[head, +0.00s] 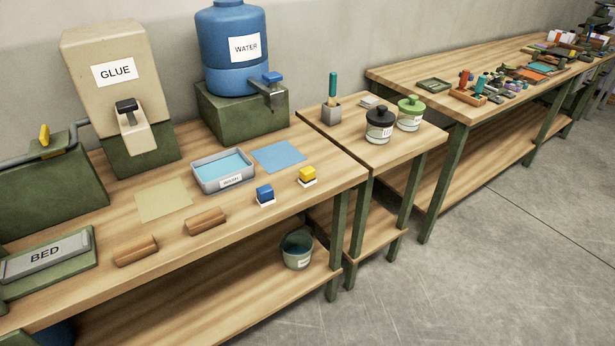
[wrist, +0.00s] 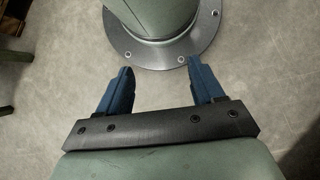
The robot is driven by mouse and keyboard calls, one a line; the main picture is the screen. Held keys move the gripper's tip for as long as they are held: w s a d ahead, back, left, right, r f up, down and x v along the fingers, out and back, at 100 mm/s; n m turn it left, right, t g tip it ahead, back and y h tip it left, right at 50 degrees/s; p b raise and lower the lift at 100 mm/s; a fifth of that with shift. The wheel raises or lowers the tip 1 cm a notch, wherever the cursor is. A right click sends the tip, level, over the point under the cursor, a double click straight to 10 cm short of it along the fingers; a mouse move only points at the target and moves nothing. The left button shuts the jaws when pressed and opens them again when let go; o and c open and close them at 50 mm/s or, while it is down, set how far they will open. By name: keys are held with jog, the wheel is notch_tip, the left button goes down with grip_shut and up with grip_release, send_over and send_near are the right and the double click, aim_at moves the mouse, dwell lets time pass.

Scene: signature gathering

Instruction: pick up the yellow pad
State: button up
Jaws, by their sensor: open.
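The yellow pad (head: 307,174), a small block with a yellow top and a white base, sits upright on the near wooden bench (head: 225,262) near its right end. A similar blue-topped pad (head: 265,194) stands to its left, apart from it. My gripper (wrist: 159,82) shows only in the wrist view, with its two blue fingers apart and nothing between them. It is over bare floor, away from the yellow pad, which the wrist view does not show.
Behind the pads lie a blue sheet (head: 279,156) and a grey tray (head: 199,177) with blue inside. Two wooden blocks (head: 207,221) (head: 135,251) and a tan sheet (head: 163,201) lie further left. Glue (head: 90,75) and water (head: 226,75) dispensers stand behind. The bench's front edge is close.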

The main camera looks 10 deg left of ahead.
jog(key=w+a+r+m+t, duration=0.1)
jog(key=w+a+r, duration=0.45)
jog(key=w, duration=0.25)
jog(key=w+a+r+m, duration=0.1)
jog(key=w+a+r, duration=0.3)
jog(key=w+r, duration=0.25)
jog(key=w+a+r+m+t, duration=0.1)
jog(key=w+a+r+m, duration=0.1)
jog(key=w+a+r, duration=0.45)
jog(key=w+a+r+m+t, duration=0.1)
jog(key=w+a+r, duration=0.3)
jog(key=r, duration=0.5)
jog(key=w+a+r+m, duration=0.1)
jog(key=w+a+r, duration=0.2)
jog(key=a+r, duration=0.5)
jog(key=w+a+r+m+t, duration=0.1)
jog(key=w+a+r, duration=0.25)
jog(key=r, duration=0.75)
notch_tip(320, 180, up, 15)
jog(key=m+t, duration=0.1)
jog(key=t, duration=0.2)
send_over(308, 169)
jog(key=f, duration=0.8)
jog(key=shift+s+a, duration=0.25)
jog(key=shift+s, duration=0.1)
jog(key=shift+w+d+f, duration=0.1)
jog(key=shift+w+f, duration=0.05)
jog(key=shift+f, duration=1.25)
jog(key=shift+w+d+f, duration=0.1)
jog(key=shift+f, duration=1.3)
